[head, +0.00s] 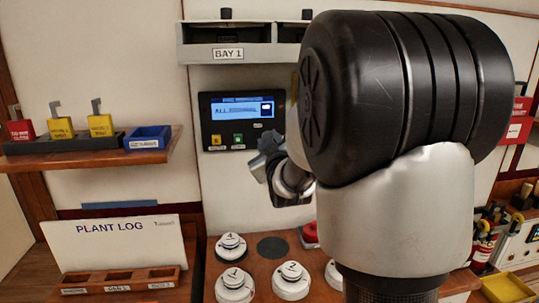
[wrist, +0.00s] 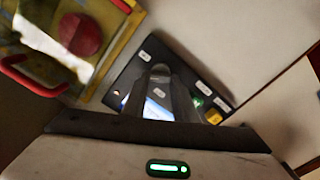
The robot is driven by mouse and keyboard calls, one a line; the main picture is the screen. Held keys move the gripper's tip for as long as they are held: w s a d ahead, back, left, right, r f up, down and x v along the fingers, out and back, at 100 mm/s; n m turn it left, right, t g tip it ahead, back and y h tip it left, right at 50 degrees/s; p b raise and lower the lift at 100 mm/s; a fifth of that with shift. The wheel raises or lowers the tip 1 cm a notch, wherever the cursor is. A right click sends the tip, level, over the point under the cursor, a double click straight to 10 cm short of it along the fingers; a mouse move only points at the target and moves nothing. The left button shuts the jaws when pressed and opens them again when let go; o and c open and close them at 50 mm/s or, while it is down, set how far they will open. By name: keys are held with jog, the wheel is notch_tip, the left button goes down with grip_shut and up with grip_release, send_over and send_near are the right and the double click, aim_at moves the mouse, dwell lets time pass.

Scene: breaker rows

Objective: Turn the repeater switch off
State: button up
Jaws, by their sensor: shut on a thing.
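The black repeater panel (head: 208,120) hangs on the wall under the BAY 1 shelf in the head view. It has a lit blue screen (head: 242,110), a yellow button (head: 216,140) and a green button (head: 238,139). My gripper (head: 262,155) is at the panel's lower right corner. In the wrist view the panel (wrist: 125,72) appears turned, with my gripper's tips (wrist: 160,70) against its face beside a small white label (wrist: 145,56). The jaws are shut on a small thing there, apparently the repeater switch. The fingers hide it, so its position cannot be read.
A yellow box (wrist: 106,33) with a red disc (wrist: 80,34) is close beside the panel in the wrist view. Below are white round devices (head: 235,284) on a wooden bench. A shelf (head: 90,152) with padlocks and a blue tray (head: 148,138) is at left.

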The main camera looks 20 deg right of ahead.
jog(key=n+b, duration=0.6)
jog(key=n, duration=0.1)
jog(key=n+b, duration=0.3)
jog(key=n, duration=0.1)
jog(key=shift+a+f, duration=0.1)
jog(key=shift+f, duration=0.15)
jog(key=shift+n, duration=0.5)
jog(key=o, duration=1)
jog(key=shift+o, duration=0.2)
jog(key=s+a, duration=0.1)
jog(key=s, duration=0.7)
jog(key=s+a+p, duration=0.1)
jog(key=s+a, duration=0.1)
jog(key=s, duration=0.7)
jog(key=shift+a, duration=0.25)
